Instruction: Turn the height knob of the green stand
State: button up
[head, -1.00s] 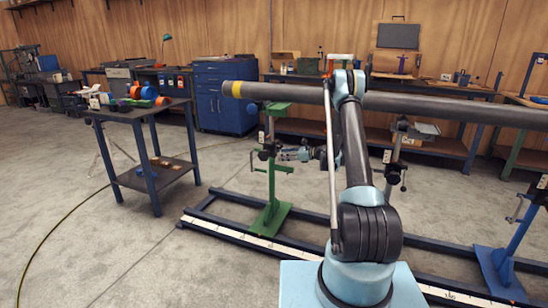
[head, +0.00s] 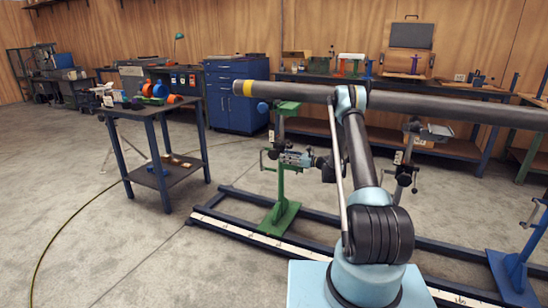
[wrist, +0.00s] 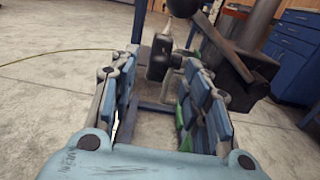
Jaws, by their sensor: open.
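The green stand (head: 281,185) stands upright on the dark rail frame, under the left end of the long grey pipe (head: 330,94). A black knob (head: 272,155) sits on its post; in the wrist view a black knob (wrist: 158,60) shows between the finger ends. My gripper (head: 284,157) is at the post at knob height, reaching in from the right. In the wrist view my gripper (wrist: 160,72) is open, its blue-padded fingers on either side of the knob. I cannot tell whether either finger touches it. Part of the green post is hidden behind the right finger.
A dark bar with a black ball (wrist: 182,8) rises close beyond the right finger in the wrist view. The blue stand (head: 515,258) is at the right. A dark table (head: 150,110) with coloured parts stands left. Open concrete floor lies between.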

aim_at(274, 154)
jog(key=x, duration=0.8)
jog(key=shift+a, duration=0.15)
grip_shut()
